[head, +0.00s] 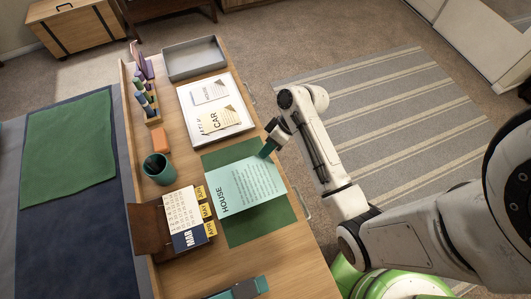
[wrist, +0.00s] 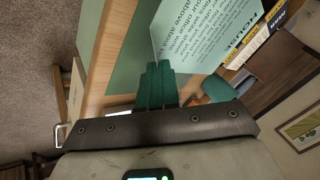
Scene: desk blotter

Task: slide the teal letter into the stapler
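The teal letter (head: 248,185), headed HOUSE, is over the green blotter (head: 262,228), its far edge at my gripper. Its lower left corner reaches close to the calendar. My gripper (head: 268,148) has dark green fingers closed on the letter's edge. In the wrist view the letter (wrist: 205,32) comes out from the fingertips (wrist: 157,70). How far the letter is above the blotter is hard to tell. The stapler (head: 245,289), teal and dark, lies at the near end of the desk, partly cut off by the picture's edge. It is apart from the letter.
A calendar (head: 186,212) stands left of the letter, with a teal cup (head: 157,167) behind it. A white tray (head: 240,122) with a CAR card and another paper lies beyond the blotter. A grey tray (head: 193,57) and a pen rack (head: 147,100) are farther back.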

